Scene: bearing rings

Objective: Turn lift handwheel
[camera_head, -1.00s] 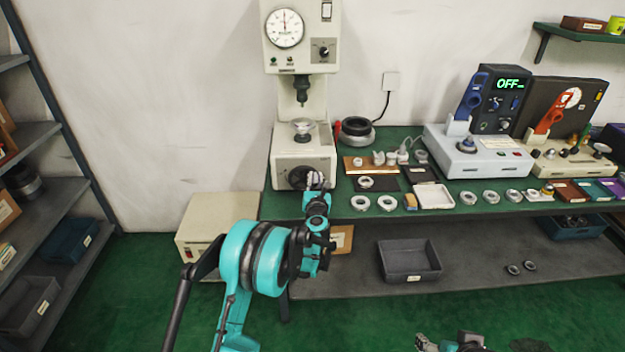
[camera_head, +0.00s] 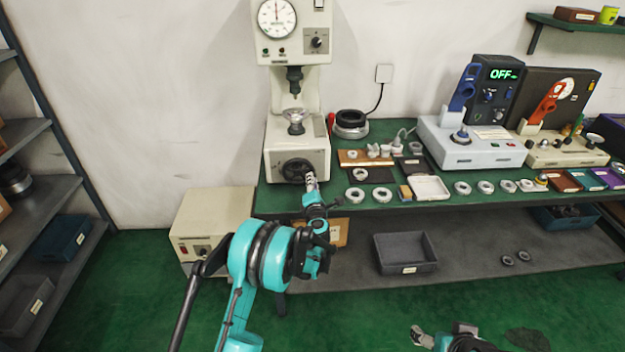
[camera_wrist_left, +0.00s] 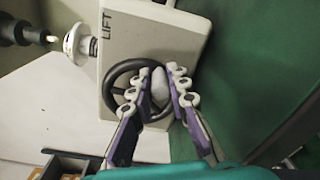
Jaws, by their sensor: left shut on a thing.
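The lift handwheel (camera_head: 297,170) is a black wheel on the front of the cream press base, at the bench's left end. In the left wrist view the handwheel (camera_wrist_left: 112,97) shows as a dark ring beside the word LIFT. My left gripper (camera_head: 311,180) is at the wheel's lower right edge. In the wrist view the left gripper (camera_wrist_left: 160,80) has its fingers on either side of a pale grip (camera_wrist_left: 159,88) at the wheel's rim, shut on it. My right gripper (camera_head: 420,337) is low in the head view, away from the bench; its jaw state is unclear.
The press (camera_head: 297,140) carries a silver cup-shaped piece (camera_head: 295,118) under its spindle. Several rings, a white tray (camera_head: 430,188) and two test devices stand to the right on the green bench. A grey bin (camera_head: 405,254) sits on the lower shelf.

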